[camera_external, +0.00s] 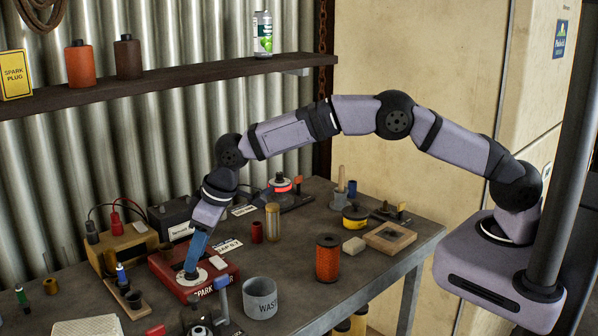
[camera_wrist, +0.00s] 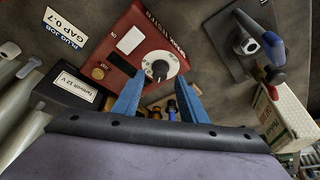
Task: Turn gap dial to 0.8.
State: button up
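The gap dial is a dark knob (camera_wrist: 160,69) on a round white face, set in the red spark tester (camera_wrist: 130,42). In the external view the tester (camera_external: 228,268) sits near the front of the bench, and my gripper partly hides its dial. My gripper (camera_external: 191,273) points down at the dial with its blue fingers. In the wrist view my gripper (camera_wrist: 161,77) is open, with one fingertip on each side of the knob. I cannot tell whether they touch it. The dial's scale is too small to read. A white card (camera_wrist: 66,30) beside the tester reads GAP 0.7.
A dark box (camera_wrist: 74,86) stands beside the tester. A yellow-brown unit (camera_external: 122,248) with cables is at its left. A blue-handled tool (camera_external: 222,290) and a grey WASTE cup (camera_external: 260,298) stand close in front and right. An orange cylinder (camera_external: 328,258) is further right.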

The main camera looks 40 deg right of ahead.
jog(key=shift+p+x, duration=0.4)
jog(key=shift+x, duration=0.95)
grip_shut()
jog(key=shift+a+m, duration=0.1)
jog(key=shift+m, duration=0.2)
jog(key=m+h+b, duration=0.1)
jog(key=m, duration=0.2)
jog(key=shift+s+a+t, duration=0.1)
jog(key=shift+a+t, duration=0.05)
jog(key=shift+t, duration=0.25)
jog(key=m+h, duration=0.1)
jog(key=m, duration=0.1)
jog(key=shift+m+p, duration=0.3)
jog(key=shift+p, duration=0.05)
jog(key=shift+m, duration=0.3)
jog(key=shift+m+h+p, duration=0.3)
jog(key=shift+p, duration=0.15)
